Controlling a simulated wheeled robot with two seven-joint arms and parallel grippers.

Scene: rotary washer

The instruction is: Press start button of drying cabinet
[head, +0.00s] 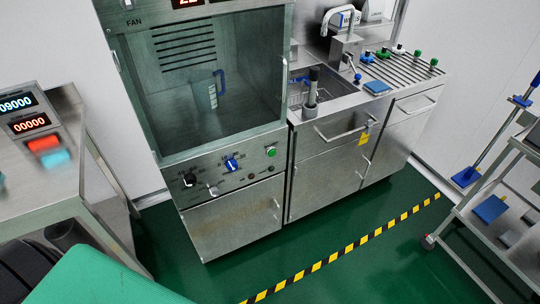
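The drying cabinet (190,215) appears to be the steel unit in the middle of the head view, with a large window and a "FAN" label at its upper left. A red digital display (187,3) is cut off by the top edge. Its lower panel carries a green round button (271,151) at the right, a blue knob (232,164) in the middle and a black knob (189,180) at the left. The button's label is too small to read. Neither of my grippers is in view.
A steel sink unit (335,150) adjoins the cabinet on the right. At left stands a steel console with displays and a red button (44,143). A cart (490,240) stands at right. Green floor with yellow-black tape (345,250) lies open in front.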

